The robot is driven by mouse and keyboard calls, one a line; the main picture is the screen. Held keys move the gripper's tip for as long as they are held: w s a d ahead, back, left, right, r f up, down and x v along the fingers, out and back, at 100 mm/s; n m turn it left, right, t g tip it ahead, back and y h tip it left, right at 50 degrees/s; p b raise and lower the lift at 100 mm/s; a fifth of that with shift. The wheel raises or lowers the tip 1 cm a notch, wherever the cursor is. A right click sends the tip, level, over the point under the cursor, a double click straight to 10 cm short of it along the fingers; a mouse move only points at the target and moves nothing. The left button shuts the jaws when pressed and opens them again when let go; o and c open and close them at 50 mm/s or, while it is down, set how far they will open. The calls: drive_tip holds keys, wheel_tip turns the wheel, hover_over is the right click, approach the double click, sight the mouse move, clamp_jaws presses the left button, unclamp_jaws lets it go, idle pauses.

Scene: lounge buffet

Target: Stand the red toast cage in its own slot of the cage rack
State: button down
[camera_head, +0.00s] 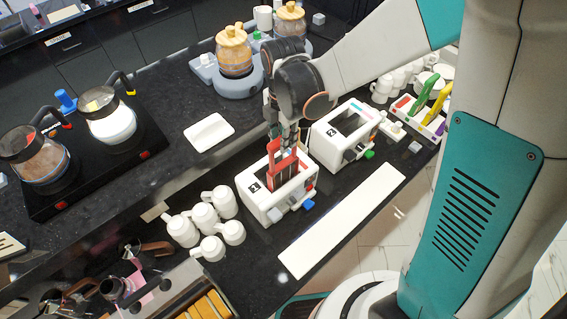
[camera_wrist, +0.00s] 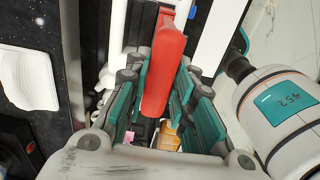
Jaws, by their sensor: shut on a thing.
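The red toast cage (camera_head: 284,165) is upright at the left white toaster (camera_head: 262,205), its lower part at or in the dark top slot; how deep it sits I cannot tell. My gripper (camera_head: 284,135) is above the toaster, shut on the cage's top. In the wrist view the red cage handle (camera_wrist: 165,65) lies between the teal finger pads of my gripper (camera_wrist: 165,95). The white cage rack (camera_head: 412,112) stands at the right, holding a green cage (camera_head: 430,90) and a yellow cage (camera_head: 440,101). A red mark (camera_head: 403,101) shows at its left end, with no cage standing there.
A second white toaster (camera_head: 345,130) stands between the held cage and the rack. White mugs (camera_head: 205,215) cluster left of the left toaster. A long white strip (camera_head: 342,220) lies along the front edge. Jars with wooden lids (camera_head: 233,50) stand behind my arm.

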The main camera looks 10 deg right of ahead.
drive_tip(key=shift+r+p, duration=1.7)
drive_tip(key=shift+r, duration=1.3)
drive_tip(key=shift+f, duration=0.1)
